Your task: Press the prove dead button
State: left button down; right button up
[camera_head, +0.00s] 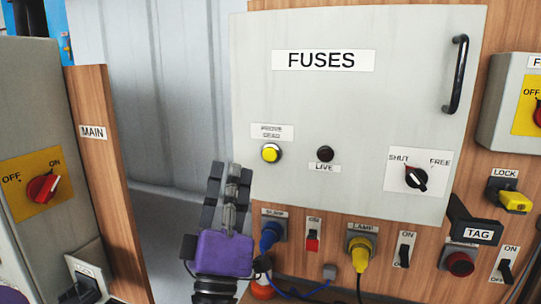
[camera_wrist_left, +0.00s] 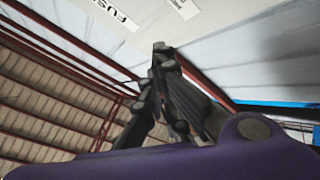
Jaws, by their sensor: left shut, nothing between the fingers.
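The prove dead button (camera_head: 271,152) is a round yellow button in a metal ring, at the lower left of the grey fuses box. Its white label (camera_head: 272,131) sits just above it. My left gripper (camera_head: 230,170) points upward with its fingers shut and empty. In the picture, its fingertips are left of the button and slightly lower, apart from it. The left wrist view shows the shut fingers (camera_wrist_left: 163,50) but not the button. My right gripper is in neither view.
The fuses box door (camera_head: 340,100) carries a dark live lamp (camera_head: 325,153), a shut/free knob (camera_head: 416,178) and a black handle (camera_head: 456,75). Below are blue (camera_head: 270,236) and yellow (camera_head: 361,254) plugs and switches. A main switch box (camera_head: 35,170) stands left.

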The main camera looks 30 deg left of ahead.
aim_at(270, 155)
pick_arm(q)
jog(key=w+a, duration=0.2)
jog(key=w, duration=0.6)
jog(key=shift+w+b, duration=0.4)
dwell(0.7)
jog(key=shift+w, duration=0.15)
dwell(0.4)
jog(key=shift+w+a, duration=0.15)
jog(key=shift+w, duration=0.15)
